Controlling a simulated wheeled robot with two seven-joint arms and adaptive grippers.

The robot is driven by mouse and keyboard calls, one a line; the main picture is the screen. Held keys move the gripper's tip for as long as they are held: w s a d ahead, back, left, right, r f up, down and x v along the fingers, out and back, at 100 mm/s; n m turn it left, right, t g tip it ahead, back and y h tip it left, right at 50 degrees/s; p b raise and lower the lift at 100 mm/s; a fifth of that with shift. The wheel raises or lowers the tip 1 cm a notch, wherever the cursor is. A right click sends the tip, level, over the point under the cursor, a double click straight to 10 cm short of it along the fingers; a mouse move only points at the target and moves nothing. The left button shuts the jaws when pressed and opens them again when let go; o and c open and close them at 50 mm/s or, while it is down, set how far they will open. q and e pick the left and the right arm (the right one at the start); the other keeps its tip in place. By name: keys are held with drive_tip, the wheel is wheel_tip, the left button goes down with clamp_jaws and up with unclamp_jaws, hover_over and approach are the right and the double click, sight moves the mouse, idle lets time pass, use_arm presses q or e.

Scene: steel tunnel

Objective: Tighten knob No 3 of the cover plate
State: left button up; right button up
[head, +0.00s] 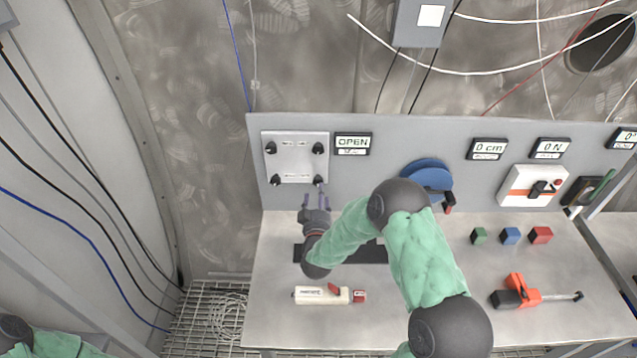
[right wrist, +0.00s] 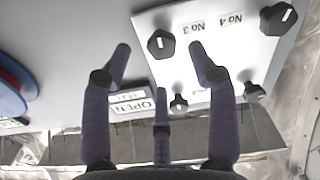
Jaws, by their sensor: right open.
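The light cover plate (head: 297,160) is on the upright grey panel, with a black knob near each corner. Knob No 3 (head: 319,180) is its lower right knob. In the right wrist view the picture is upside down, and knob No 3 (right wrist: 162,43) shows beside its label, between the two outer fingertips. Knob No 4 (right wrist: 278,18) is to its right there and is the lower left knob (head: 276,180) in the head view. My right gripper (head: 315,195) is open and empty, just below knob No 3; I cannot tell whether it touches. My left gripper is out of view.
An OPEN display (head: 352,143) is right of the plate. A blue round handle (head: 428,176) is further right. On the table (head: 400,318) are a white box-like tool (head: 322,295), coloured blocks (head: 510,236) and an orange tool (head: 524,290).

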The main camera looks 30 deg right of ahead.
sight(318, 182)
drive_tip(key=x, duration=0.6)
drive_tip(key=shift+w, duration=0.15)
